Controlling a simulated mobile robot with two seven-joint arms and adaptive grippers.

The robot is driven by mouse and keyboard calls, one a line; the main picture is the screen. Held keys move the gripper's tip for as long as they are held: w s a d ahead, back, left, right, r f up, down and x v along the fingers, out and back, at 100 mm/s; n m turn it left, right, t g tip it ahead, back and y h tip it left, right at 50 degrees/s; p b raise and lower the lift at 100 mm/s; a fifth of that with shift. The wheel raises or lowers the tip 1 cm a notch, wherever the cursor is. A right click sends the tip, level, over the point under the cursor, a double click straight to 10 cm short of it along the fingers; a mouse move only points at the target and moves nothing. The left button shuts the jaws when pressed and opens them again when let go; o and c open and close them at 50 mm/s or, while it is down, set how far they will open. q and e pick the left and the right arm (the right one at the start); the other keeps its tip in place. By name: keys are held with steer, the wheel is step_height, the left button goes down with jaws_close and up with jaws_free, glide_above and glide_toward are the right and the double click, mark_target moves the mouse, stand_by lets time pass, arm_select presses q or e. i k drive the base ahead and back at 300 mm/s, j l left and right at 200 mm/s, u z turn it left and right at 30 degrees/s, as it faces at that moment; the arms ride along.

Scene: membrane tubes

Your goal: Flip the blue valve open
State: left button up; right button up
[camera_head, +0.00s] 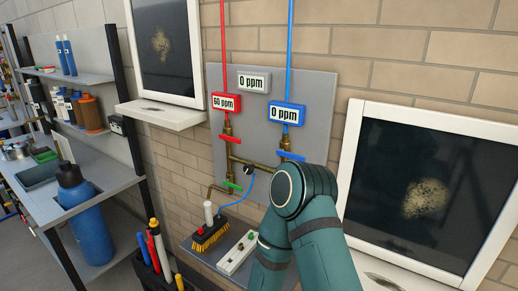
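The blue valve handle (291,156) is a short, slightly tilted bar on the brass pipe under the blue line, on the grey wall panel (317,100). The blue display (285,114) above it reads 0 ppm. My teal arm bends in front of the panel's lower right, its elbow just below the blue handle in the picture. The handle stays visible. Neither gripper shows, and I cannot see anything touching the handle.
A red handle (229,138) and a green handle (232,185) sit on nearby pipes. A brush (210,235) and a white strip (237,253) lie on the ledge below. Shelves with a blue bottle (84,220) stand left, and a white-framed window (430,190) is right.

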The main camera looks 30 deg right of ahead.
mark_target(280, 152)
steer(key=z, duration=1.25)
